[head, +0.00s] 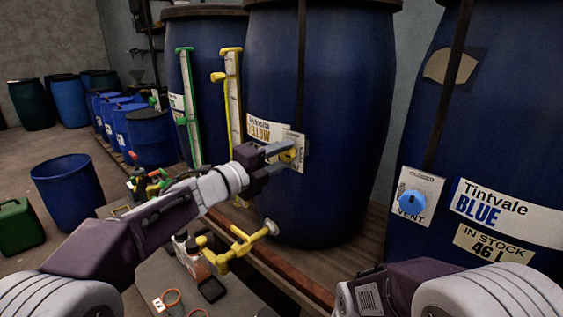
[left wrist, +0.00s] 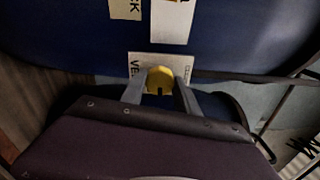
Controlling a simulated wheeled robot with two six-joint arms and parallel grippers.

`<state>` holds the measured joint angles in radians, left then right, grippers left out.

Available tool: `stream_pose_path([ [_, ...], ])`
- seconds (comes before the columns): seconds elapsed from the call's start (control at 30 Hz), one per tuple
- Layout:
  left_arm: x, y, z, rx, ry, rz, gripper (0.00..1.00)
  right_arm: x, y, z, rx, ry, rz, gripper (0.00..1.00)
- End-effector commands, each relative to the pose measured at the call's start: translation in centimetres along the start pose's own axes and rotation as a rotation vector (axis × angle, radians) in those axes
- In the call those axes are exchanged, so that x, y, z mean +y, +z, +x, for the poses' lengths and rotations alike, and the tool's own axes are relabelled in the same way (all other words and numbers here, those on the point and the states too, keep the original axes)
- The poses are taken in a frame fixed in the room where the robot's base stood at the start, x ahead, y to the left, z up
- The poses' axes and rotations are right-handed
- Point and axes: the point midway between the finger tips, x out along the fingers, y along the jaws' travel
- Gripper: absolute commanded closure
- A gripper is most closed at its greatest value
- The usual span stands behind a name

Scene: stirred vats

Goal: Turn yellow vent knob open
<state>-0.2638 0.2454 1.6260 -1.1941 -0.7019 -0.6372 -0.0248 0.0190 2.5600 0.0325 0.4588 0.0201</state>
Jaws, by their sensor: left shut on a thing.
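The yellow vent knob (head: 289,152) sits on a white plate (head: 300,166) on the front of the dark blue barrel (head: 330,90) labelled yellow. My left gripper (head: 283,156) reaches it from the left and is shut on the knob. In the left wrist view the knob (left wrist: 160,79) lies between the two grey fingers (left wrist: 159,92), in front of the plate marked with vent lettering (left wrist: 136,66). The fingers hide part of the plate. My right arm shows at the lower right of the head view, but its fingers are not visible.
A blue vent knob (head: 412,202) is on the blue-labelled barrel (head: 500,120) at right. A yellow tap (head: 238,247) juts out below my left forearm. Green (head: 186,100) and yellow (head: 233,95) sight gauges stand behind. Small bottles and rings lie on the bench (head: 146,292).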

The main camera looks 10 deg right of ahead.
Motion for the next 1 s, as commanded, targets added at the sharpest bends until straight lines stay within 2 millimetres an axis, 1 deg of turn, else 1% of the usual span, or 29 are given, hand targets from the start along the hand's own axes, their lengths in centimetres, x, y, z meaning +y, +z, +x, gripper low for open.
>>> stream_pose_path([
  [0.03,0.28,-0.08,0.01,0.001,0.002,0.017,1.00,0.01,0.03,0.31,0.000,0.000,0.000,0.27],
  [0.3,0.18,-0.08,0.02,0.002,0.002,0.074,1.00,0.01,0.07,0.62,0.000,0.000,0.000,0.27],
  [0.73,0.18,-0.08,0.03,0.003,0.003,0.082,1.00,0.01,0.07,0.63,0.000,0.000,0.000,0.27],
  [0.77,0.19,-0.08,0.03,0.003,0.004,0.082,0.60,0.01,0.07,0.63,0.000,0.000,0.000,0.27],
  [0.8,0.19,-0.08,0.03,0.003,0.003,0.082,0.49,0.01,0.07,0.63,0.000,0.000,0.000,0.27],
  [0.83,0.18,-0.07,0.03,0.002,0.003,0.082,0.41,0.01,0.07,0.63,0.000,0.000,0.000,0.27],
  [1.0,0.11,-0.05,0.02,0.002,0.002,0.081,0.41,0.01,0.07,0.63,0.000,0.000,0.000,0.27],
])
